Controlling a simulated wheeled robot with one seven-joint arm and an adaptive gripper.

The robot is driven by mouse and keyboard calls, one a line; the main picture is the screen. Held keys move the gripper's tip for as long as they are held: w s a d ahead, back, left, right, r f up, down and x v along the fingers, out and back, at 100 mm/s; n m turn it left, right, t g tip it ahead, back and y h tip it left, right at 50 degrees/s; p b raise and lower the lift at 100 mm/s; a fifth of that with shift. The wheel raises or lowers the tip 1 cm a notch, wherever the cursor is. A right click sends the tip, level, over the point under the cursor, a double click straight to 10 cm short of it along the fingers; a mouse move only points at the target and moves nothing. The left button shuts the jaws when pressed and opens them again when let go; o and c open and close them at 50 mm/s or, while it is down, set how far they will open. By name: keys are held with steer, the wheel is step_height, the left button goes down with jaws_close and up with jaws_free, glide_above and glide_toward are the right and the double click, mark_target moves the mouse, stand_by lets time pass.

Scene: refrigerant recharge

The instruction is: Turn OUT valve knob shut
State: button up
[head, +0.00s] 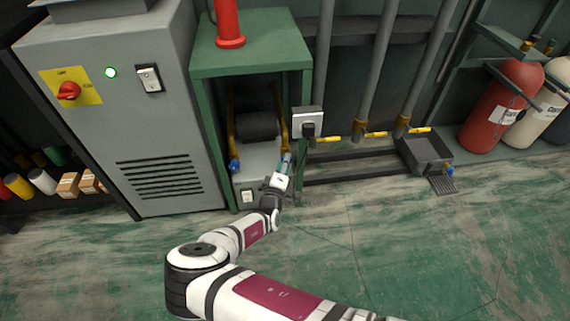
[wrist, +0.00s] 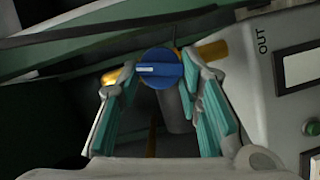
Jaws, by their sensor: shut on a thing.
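The OUT valve knob (wrist: 160,69) is round and blue with a white pointer line lying nearly level in the wrist view. It sits on a yellow pipe beside the grey machine marked OUT (wrist: 262,42). My gripper (wrist: 161,76) has its teal-padded fingers on both sides of the knob, shut on it. In the head view my gripper (head: 286,163) reaches the right side of the machine (head: 265,160) under the green table, and it hides the OUT knob there. A second blue knob (head: 235,166) shows on the machine's left side.
The green table's top (head: 255,52) and legs frame the space around the machine. A grey cabinet (head: 160,130) stands at left. A socket box (head: 308,121) and yellow-handled pipes are close to the right. A grey tray (head: 428,153) lies farther right. The floor in front is clear.

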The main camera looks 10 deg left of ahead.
steer(key=shift+a+f+n+t, duration=0.15)
steer(key=shift+n+t, duration=0.45)
steer(key=shift+n, duration=0.8)
steer(key=o, duration=0.9)
steer(key=s, duration=0.4)
steer(key=s+a, duration=0.1)
steer(key=s, duration=0.7)
steer(key=shift+a, duration=0.15)
steer(key=shift+f, duration=0.1)
